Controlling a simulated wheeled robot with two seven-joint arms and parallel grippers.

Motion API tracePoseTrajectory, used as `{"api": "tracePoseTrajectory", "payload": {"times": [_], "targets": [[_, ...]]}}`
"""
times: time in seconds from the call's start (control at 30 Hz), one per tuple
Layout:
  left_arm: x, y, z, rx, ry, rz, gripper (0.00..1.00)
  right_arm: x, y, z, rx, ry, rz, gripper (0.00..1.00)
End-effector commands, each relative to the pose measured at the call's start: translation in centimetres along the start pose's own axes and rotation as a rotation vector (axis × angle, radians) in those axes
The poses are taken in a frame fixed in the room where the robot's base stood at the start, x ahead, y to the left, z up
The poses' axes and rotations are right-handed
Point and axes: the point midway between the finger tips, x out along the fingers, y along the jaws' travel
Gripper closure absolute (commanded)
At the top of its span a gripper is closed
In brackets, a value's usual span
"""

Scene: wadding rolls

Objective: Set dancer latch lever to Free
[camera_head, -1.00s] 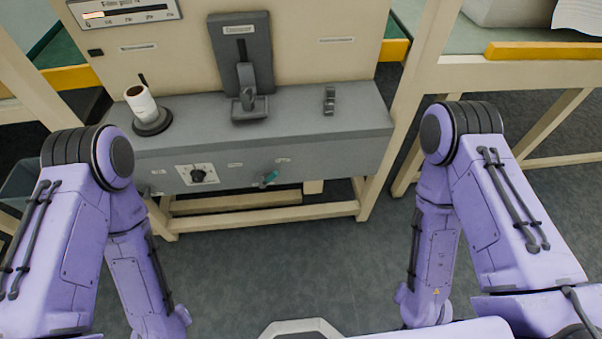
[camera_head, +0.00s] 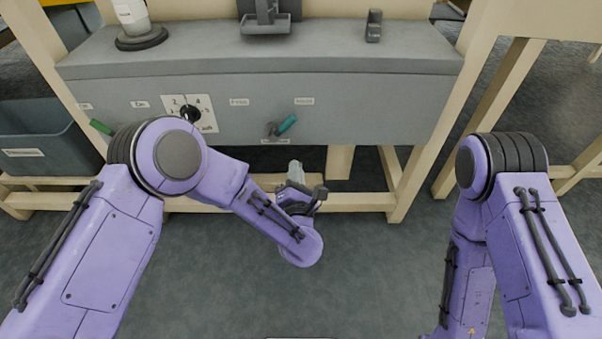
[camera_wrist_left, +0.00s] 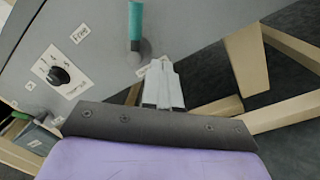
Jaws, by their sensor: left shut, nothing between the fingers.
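The dancer latch lever (camera_head: 287,124) has a teal handle and sits on the front of the grey machine panel, its handle pointing up and to the right in the head view. Two small labels, FREE (camera_head: 239,102) and another (camera_head: 304,101), sit above it. In the left wrist view the teal lever (camera_wrist_left: 136,22) stands just beyond my fingers. My left gripper (camera_head: 295,167) is shut and empty, below the lever and apart from it in the head view; its fingertips also show in the left wrist view (camera_wrist_left: 160,66). My right gripper is out of view.
A dial (camera_head: 190,113) sits left of the lever, with another teal handle (camera_head: 101,127) at the panel's left. A grey bin (camera_head: 40,140) stands at far left. Wooden frame legs and rails (camera_head: 340,162) lie below the panel. The floor in front is open.

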Motion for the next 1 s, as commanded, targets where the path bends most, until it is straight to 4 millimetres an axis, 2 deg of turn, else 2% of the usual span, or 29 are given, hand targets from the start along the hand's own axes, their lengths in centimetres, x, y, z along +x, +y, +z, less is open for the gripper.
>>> {"api": "tracePoseTrajectory", "payload": {"times": [0.03, 0.1, 0.2, 0.3, 0.4, 0.5, 0.6, 0.87, 1.0], "targets": [[0.4, -3.5, -1.1, -0.172, -0.042, 0.065, 1.00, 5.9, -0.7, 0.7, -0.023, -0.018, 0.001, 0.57], [0.9, -5.0, 0.3, -0.445, -0.104, 0.154, 1.00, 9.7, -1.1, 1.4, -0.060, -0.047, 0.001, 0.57], [0.9, -6.6, 1.9, -0.830, -0.195, 0.258, 1.00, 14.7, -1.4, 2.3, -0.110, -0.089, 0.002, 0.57], [0.4, -7.6, 2.9, -1.163, -0.275, 0.336, 1.00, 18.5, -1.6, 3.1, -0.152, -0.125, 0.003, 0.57], [-0.1, -8.0, 3.6, -1.403, -0.334, 0.387, 1.00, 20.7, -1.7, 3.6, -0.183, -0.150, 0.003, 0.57], [-0.5, -8.0, 4.1, -1.541, -0.369, 0.414, 1.00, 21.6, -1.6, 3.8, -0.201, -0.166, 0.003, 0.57], [-0.6, -7.8, 4.5, -1.591, -0.381, 0.424, 1.00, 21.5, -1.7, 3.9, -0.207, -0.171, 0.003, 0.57], [-0.5, -7.6, 4.7, -1.590, -0.380, 0.423, 1.00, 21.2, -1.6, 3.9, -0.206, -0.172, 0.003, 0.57], [-0.1, -6.8, 4.7, -1.588, -0.379, 0.426, 1.00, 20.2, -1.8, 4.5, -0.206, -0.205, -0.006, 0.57]]}}
